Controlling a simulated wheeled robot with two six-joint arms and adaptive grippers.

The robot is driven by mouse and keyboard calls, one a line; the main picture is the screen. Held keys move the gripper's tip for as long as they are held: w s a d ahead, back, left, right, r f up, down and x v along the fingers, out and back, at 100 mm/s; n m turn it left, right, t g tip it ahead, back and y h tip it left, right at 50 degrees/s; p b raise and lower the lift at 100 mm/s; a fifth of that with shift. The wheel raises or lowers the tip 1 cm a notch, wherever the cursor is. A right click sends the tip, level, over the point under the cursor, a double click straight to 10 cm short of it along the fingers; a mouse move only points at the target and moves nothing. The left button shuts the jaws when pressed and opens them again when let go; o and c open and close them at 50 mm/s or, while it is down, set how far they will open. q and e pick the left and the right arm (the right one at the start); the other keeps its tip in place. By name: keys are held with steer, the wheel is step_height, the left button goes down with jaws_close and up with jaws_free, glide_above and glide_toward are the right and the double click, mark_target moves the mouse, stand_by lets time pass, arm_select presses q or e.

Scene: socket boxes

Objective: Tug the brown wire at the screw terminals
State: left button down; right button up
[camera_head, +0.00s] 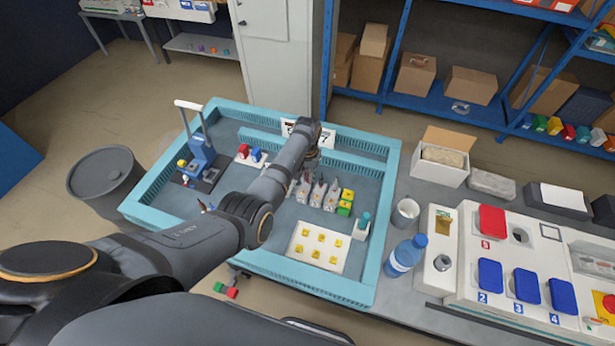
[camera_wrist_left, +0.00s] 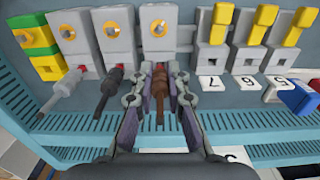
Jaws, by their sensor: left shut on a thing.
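The brown wire (camera_wrist_left: 160,95) shows in the left wrist view, held between the fingers of my left gripper (camera_wrist_left: 160,74). Its upper end meets the lower front of a grey screw terminal (camera_wrist_left: 157,55) with an orange-yellow screw. More grey screw terminals, one with a black wire (camera_wrist_left: 107,88) and one with a grey wire (camera_wrist_left: 64,88), stand to its left, then a green-and-yellow terminal (camera_wrist_left: 38,42). In the head view my left gripper (camera_head: 299,176) reaches down at the grey terminals (camera_head: 317,196), partly hidden by my arm. My right gripper is not seen.
Grey terminals with yellow levers (camera_wrist_left: 258,25) stand to the right, with number labels (camera_wrist_left: 245,83) before them. A slotted teal rail (camera_wrist_left: 80,148) runs close below the gripper. In the head view a white plate with yellow pieces (camera_head: 318,248) lies nearby.

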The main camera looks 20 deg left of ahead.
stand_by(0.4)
arm_select(q)
steer(key=shift+f, duration=0.25)
steer(key=c, duration=1.3)
jaws_free()
steer(key=shift+o, duration=0.7)
steer(key=o, duration=0.3)
